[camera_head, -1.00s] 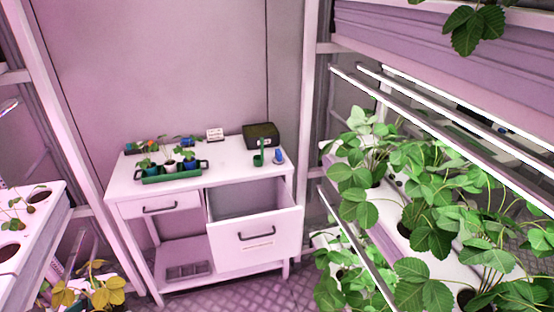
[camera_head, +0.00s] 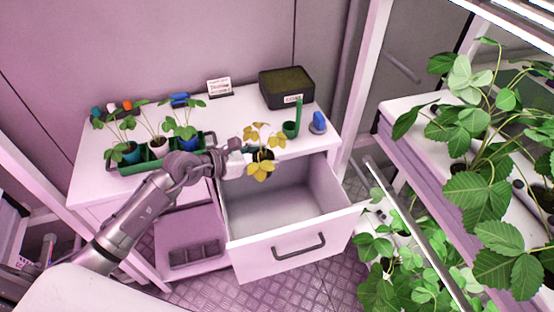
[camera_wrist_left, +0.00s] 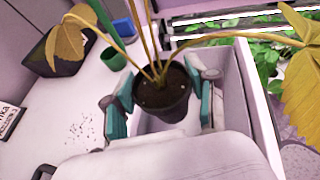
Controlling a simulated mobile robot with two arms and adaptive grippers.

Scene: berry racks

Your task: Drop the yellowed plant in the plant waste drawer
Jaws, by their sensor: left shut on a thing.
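The yellowed plant (camera_head: 260,140) has yellow leaves and a small dark pot. In the left wrist view its pot (camera_wrist_left: 163,98) sits between the teal finger pads of my left gripper (camera_wrist_left: 165,105), which is shut on it. In the head view my left gripper (camera_head: 243,158) holds the plant upright over the back part of the open drawer. The drawer (camera_head: 290,245) is white, pulled out, and its visible inside is empty. My right gripper is not in view.
On the white bench, a green tray (camera_head: 158,164) holds several green seedlings. A dark box (camera_head: 287,90), a green cup (camera_head: 290,129) and a blue item (camera_head: 318,121) stand behind the drawer. Leafy racks (camera_head: 420,130) stand at the right.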

